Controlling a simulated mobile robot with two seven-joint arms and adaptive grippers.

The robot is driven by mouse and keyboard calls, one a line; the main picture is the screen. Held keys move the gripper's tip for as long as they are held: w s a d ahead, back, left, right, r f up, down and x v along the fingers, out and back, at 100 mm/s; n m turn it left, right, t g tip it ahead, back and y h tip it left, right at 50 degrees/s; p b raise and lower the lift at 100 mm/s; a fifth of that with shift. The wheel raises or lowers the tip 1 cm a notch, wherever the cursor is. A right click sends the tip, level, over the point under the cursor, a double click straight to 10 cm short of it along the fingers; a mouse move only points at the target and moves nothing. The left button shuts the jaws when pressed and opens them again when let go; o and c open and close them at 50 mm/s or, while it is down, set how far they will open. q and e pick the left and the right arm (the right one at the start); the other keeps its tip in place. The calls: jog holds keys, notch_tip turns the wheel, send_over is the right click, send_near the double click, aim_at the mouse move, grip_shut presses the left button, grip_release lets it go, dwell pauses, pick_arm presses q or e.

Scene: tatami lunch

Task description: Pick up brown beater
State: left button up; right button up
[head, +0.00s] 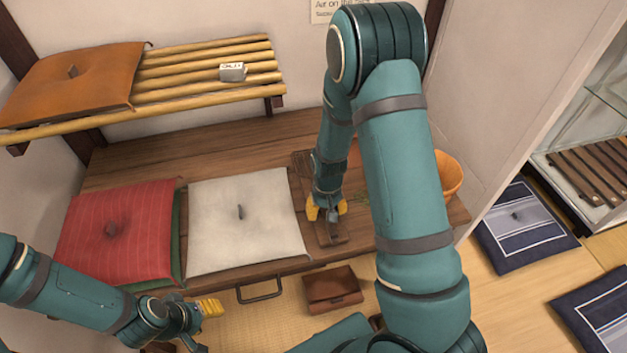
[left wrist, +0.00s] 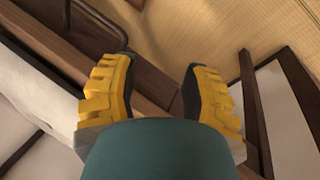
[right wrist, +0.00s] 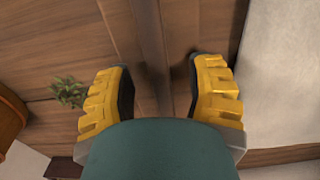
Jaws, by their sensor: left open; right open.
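The brown beater (head: 331,239) appears to be the long dark wooden piece lying on the wooden bench under my right gripper (head: 327,210). My right arm hides much of it in the head view. In the right wrist view a brown strip (right wrist: 150,40) runs between the two open yellow fingers, with gaps on both sides. I cannot tell how far above it the fingers are. My left gripper (head: 206,325) is open and empty at the lower left, in front of the bench.
A white cushion (head: 240,250) and a red cushion (head: 90,250) lie on the bench (head: 240,150) to the left. An orange bowl (head: 449,176) and a small green plant (right wrist: 68,91) are near my right arm. A brown box (head: 333,291) sits on the tatami below.

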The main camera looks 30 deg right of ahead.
jog(key=shift+f, duration=0.45)
pick_arm(q)
jog(key=shift+f, duration=0.1)
pick_arm(e)
jog(key=shift+r, duration=0.1)
grip_shut()
